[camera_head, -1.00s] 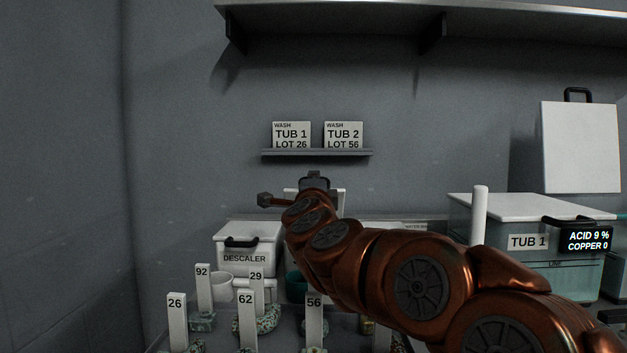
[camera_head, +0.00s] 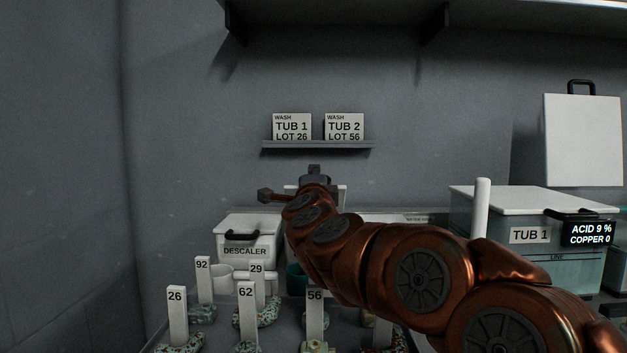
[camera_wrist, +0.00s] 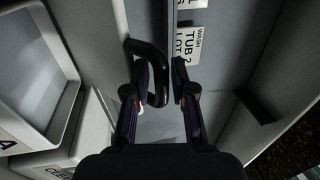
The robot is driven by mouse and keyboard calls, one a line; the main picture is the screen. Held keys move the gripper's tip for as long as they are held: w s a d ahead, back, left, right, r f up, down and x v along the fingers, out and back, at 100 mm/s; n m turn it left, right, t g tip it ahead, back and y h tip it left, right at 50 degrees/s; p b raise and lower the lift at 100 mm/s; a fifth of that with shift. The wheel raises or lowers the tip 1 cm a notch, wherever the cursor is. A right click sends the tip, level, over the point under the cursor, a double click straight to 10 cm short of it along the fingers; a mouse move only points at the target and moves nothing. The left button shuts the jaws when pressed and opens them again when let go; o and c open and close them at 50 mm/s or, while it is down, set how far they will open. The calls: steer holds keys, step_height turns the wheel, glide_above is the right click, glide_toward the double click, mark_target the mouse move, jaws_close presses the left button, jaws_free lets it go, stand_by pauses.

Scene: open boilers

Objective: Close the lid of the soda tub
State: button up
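The soda tub (camera_wrist: 68,115) appears to be the open white-rimmed tub at the left of the wrist view; only a final "A" of its label shows. Its raised lid (camera_wrist: 97,28) stands beside the opening and carries a dark loop handle (camera_wrist: 158,62). In the head view, part of the pale lid (camera_head: 343,195) shows behind my arm, which hides the tub. My gripper (camera_wrist: 165,88) is open, with its fingers on either side of the handle's bar. Whether they touch it, I cannot tell. The gripper also shows from behind in the head view (camera_head: 316,178).
A closed descaler tub (camera_head: 249,252) stands to the left. Tub 1 (camera_head: 530,252) with a flat lid and display is at the right. Several numbered tags with greenish pieces stand in front on a tray (camera_head: 222,318). A small shelf (camera_head: 317,145) with two wash cards is above.

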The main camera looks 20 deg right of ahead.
steer(key=v, duration=1.1)
steer(key=shift+s+a, duration=0.2)
steer(key=shift+s, duration=0.15)
steer(key=shift+f, duration=0.1)
